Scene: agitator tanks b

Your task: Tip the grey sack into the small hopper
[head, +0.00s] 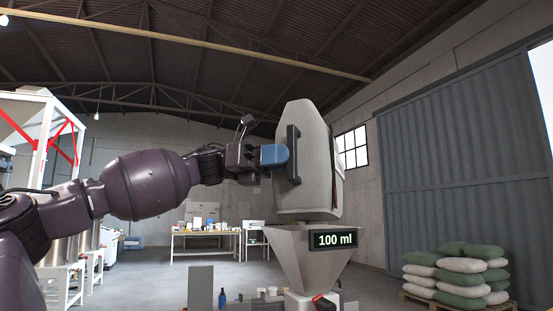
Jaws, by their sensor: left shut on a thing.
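The grey sack (315,165) is held up in the middle of the view, with a dark handle on its side facing my left arm. My left gripper (279,154), with a blue fingertip, is shut on the sack at this handle. The sack looks close to upright, with its narrow end up. The small hopper (290,252), a grey funnel, is directly below the sack in the picture. Its front display (334,240) reads 100 ml. The sack hides the hopper's mouth, and I cannot tell whether they touch. My right gripper is not in view.
Stacked green and white sacks (462,272) lie on pallets at the right. A table with small items (205,234) stands at the back. Several small items, including a blue bottle (222,297), are low in front. A white frame (45,130) stands at the left.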

